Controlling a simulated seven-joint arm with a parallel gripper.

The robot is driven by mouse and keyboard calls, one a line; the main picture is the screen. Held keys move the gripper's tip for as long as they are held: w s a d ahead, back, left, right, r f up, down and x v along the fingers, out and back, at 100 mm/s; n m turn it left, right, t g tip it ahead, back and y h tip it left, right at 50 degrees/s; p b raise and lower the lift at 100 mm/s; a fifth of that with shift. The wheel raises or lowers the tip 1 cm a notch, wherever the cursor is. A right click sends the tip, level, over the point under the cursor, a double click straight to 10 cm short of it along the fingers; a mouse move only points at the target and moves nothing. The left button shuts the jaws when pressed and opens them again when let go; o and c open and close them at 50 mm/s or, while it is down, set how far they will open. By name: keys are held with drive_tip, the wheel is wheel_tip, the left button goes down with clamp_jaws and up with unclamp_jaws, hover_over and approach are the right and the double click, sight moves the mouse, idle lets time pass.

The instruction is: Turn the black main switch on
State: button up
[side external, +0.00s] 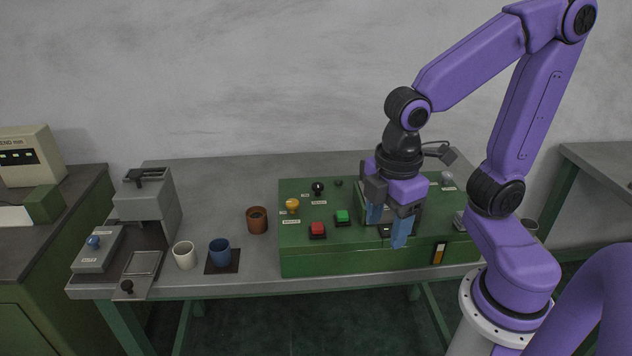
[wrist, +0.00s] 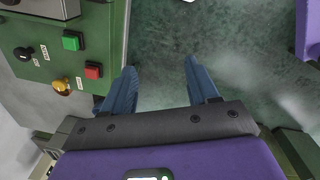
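A black knob (side external: 318,187) stands on top of the green control box (side external: 330,262), near its back left; it looks like the black main switch, but its label is too small to read. In the wrist view the black knob (wrist: 22,53) is at the upper left, on the green panel (wrist: 105,20). My gripper (side external: 387,232) is at the front of the box, to the right of the knob and apart from it. In the wrist view my gripper (wrist: 160,85) has its two blue fingers wide apart with nothing between them. Whether the switch is on cannot be told.
A yellow knob (side external: 292,205), red button (side external: 317,229) and green button (side external: 342,217) are near the black knob. A brown cup (side external: 257,220), blue cup (side external: 220,251) and white cup (side external: 184,255) stand left of the box, beside a grey machine (side external: 148,200).

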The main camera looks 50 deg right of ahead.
drive_tip(key=w+r+n+h, duration=0.2)
drive_tip(key=w+r+n, duration=0.15)
drive_tip(key=w, duration=1.15)
drive_tip(key=h, duration=0.2)
approach(318, 185)
drive_tip(key=shift+n+g, duration=0.3)
drive_tip(key=shift+n, duration=0.15)
drive_tip(key=x, duration=0.8)
drive_tip(key=shift+w+f, duration=0.1)
drive_tip(key=shift+w, duration=0.25)
drive_tip(key=c, duration=1)
drive_tip(key=shift+c, duration=0.2)
